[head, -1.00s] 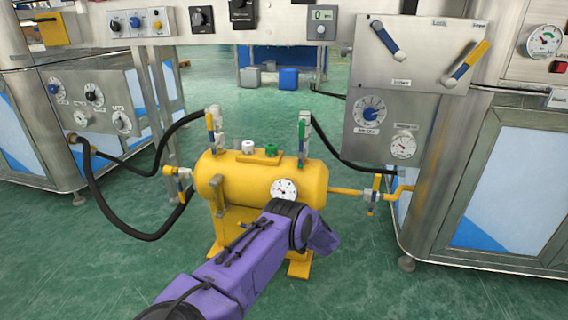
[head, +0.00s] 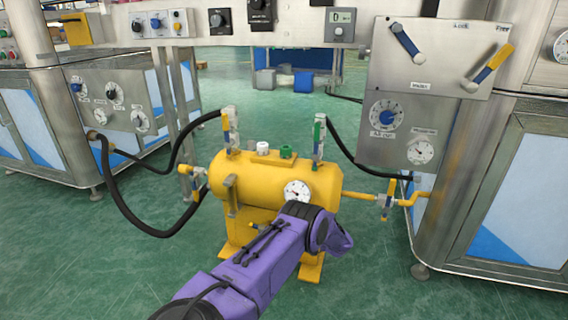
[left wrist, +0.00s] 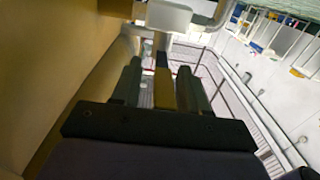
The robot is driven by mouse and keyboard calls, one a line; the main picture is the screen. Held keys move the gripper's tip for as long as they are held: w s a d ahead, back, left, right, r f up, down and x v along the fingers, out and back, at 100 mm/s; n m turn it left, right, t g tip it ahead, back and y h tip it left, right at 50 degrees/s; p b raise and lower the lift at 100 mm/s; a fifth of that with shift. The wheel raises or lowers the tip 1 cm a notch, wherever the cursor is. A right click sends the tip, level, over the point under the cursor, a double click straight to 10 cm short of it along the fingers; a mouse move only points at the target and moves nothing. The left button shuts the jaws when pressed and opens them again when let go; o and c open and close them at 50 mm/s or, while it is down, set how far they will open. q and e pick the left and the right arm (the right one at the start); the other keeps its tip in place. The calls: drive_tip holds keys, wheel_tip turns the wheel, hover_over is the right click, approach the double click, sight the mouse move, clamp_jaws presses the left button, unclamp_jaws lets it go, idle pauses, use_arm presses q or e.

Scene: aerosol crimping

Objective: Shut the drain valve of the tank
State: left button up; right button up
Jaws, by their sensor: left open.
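The yellow tank (head: 262,180) stands on yellow feet on the floor, with a gauge on its near face. My purple left arm reaches from the bottom of the head view to the tank's front; its gripper is hidden there. In the left wrist view my left gripper (left wrist: 160,70) is open, one finger on each side of a lever with a yellow grip and dark tip (left wrist: 165,90). The lever seems to be the drain valve handle under the tank, near a pale pipe fitting (left wrist: 168,17). Contact with the fingers cannot be told. My right gripper is not in view.
Two upright valves with hoses (head: 230,130) (head: 319,135) stand on the tank. A side valve (head: 388,200) sits on the yellow pipe to the right. A steel panel (head: 430,60) and cabinets flank the tank. The yellow tank wall (left wrist: 50,70) is close on the gripper's left.

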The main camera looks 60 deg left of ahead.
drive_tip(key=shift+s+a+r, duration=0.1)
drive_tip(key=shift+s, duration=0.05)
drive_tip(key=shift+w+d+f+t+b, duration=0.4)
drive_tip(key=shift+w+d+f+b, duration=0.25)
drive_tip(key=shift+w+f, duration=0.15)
use_arm(q)
drive_tip(key=v, duration=1)
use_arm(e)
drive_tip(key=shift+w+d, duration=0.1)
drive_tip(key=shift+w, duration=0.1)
use_arm(q)
drive_tip(key=shift+w+d, duration=0.1)
drive_tip(key=shift+d, duration=0.05)
